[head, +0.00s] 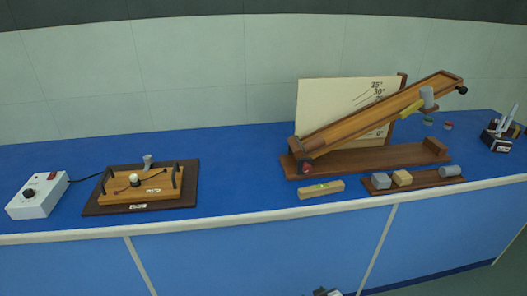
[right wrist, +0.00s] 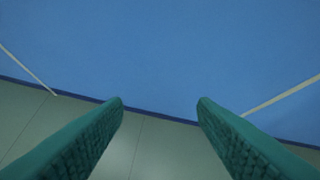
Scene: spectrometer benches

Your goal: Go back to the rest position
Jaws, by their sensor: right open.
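My right gripper (right wrist: 161,103) shows in the right wrist view as two green ribbed fingers, spread well apart with nothing between them. They point at the blue front of the bench, above a pale tiled floor, and touch nothing that shows. In the head view a small dark part (head: 325,292) pokes in at the bottom edge; I cannot tell which part it is. My left gripper is not in view.
The blue bench (head: 240,187) carries a white control box (head: 38,194), a wooden board apparatus (head: 140,185), a tilted wooden ramp (head: 375,120) with an angle board, a spirit level (head: 321,189), a tray of blocks (head: 415,184) and a pen holder (head: 502,135). Bare bench lies mid-left.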

